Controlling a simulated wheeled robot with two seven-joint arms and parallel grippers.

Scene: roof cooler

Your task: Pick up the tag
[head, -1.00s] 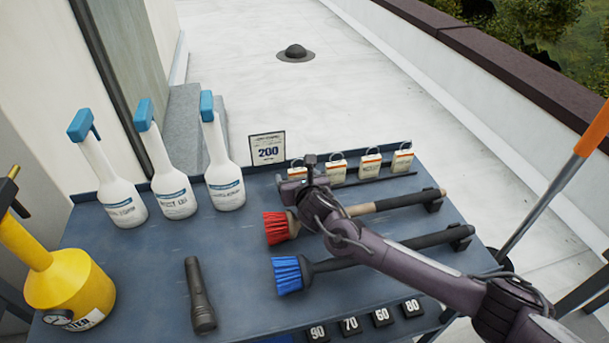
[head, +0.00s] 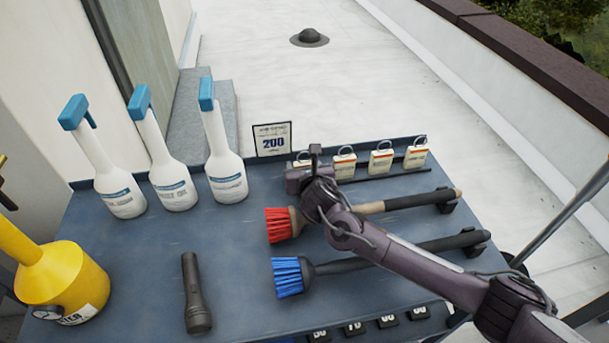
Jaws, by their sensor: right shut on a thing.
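Several white tags with an orange band and a metal loop stand in a row along the back edge of the dark blue table (head: 130,262). The leftmost tag (head: 302,161) is partly hidden behind my right gripper (head: 299,174). The other tags, such as the second one (head: 344,165), stand free to its right. My right arm reaches in from the lower right over two brushes. The right gripper is shut on the leftmost tag, though its fingertips are mostly hidden by the wrist. My left gripper is not in view.
A red brush (head: 280,225) and a blue brush (head: 290,276) lie under my right arm. White bottles (head: 226,178), a flashlight (head: 196,295) and a yellow sprayer (head: 65,280) occupy the left side.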

